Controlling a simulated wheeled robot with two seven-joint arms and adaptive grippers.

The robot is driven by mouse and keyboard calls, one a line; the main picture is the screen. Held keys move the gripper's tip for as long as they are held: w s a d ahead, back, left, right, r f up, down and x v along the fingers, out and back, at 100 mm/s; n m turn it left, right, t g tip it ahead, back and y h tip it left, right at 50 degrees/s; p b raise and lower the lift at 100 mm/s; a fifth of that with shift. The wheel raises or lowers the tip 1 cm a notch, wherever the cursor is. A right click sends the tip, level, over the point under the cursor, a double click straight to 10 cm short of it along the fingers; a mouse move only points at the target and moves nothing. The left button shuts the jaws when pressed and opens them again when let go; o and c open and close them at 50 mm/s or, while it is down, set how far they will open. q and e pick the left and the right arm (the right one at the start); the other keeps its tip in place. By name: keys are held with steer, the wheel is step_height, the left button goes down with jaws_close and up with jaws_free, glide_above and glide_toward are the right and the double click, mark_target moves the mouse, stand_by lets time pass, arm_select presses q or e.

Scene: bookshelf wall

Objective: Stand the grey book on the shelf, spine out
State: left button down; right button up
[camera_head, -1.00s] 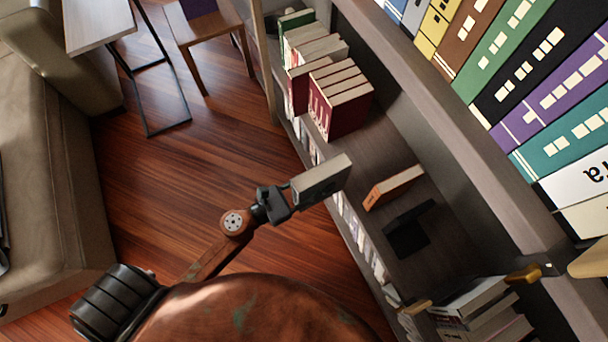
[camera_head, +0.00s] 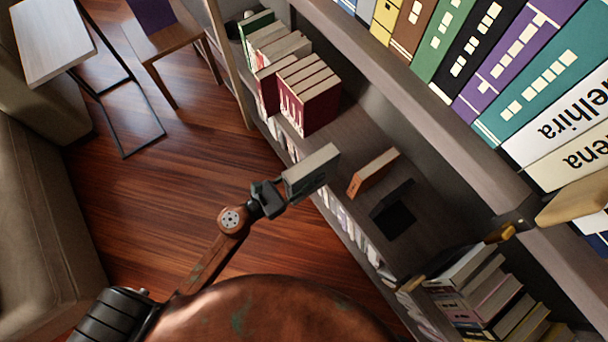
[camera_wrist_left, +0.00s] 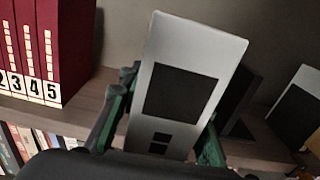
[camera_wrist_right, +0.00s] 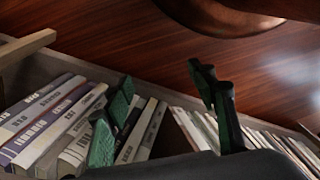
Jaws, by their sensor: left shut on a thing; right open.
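The grey book (camera_head: 314,172) is held out by my left gripper (camera_head: 279,194), in front of the shelf board (camera_head: 345,140). In the left wrist view the book (camera_wrist_left: 201,42) stands slightly tilted, a pale face with dark panels towards the camera. The green fingers of my left gripper (camera_wrist_left: 160,120) are on either side of it. In the head view it appears in front of the space between the red books (camera_head: 310,103) and an orange-brown book (camera_head: 373,173). My right gripper (camera_wrist_right: 160,95) is open and empty in the right wrist view, over a row of books.
A black bookend-like object (camera_head: 394,212) is beside the orange-brown book. Large coloured volumes (camera_head: 510,60) fill the shelf above. More books lie at lower right (camera_head: 490,290). The wooden floor (camera_head: 130,200) is open to the left, with a sofa (camera_head: 40,210) and chair (camera_head: 165,50).

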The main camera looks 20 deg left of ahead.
arm_select(q)
steer(key=f+b+x, duration=0.1)
steer(key=x, duration=1.6)
steer(key=shift+w+d, duration=0.15)
steer(key=shift+w, duration=0.05)
arm_select(e)
steer(key=shift+w+a+f+t+y, duration=0.3)
steer(key=shift+w+a+f+t, duration=0.2)
steer(key=shift+w+a+f, duration=0.35)
steer(key=shift+w+f, duration=0.2)
steer(key=shift+f, duration=0.05)
steer(key=shift+s+d, duration=0.1)
stand_by(0.3)
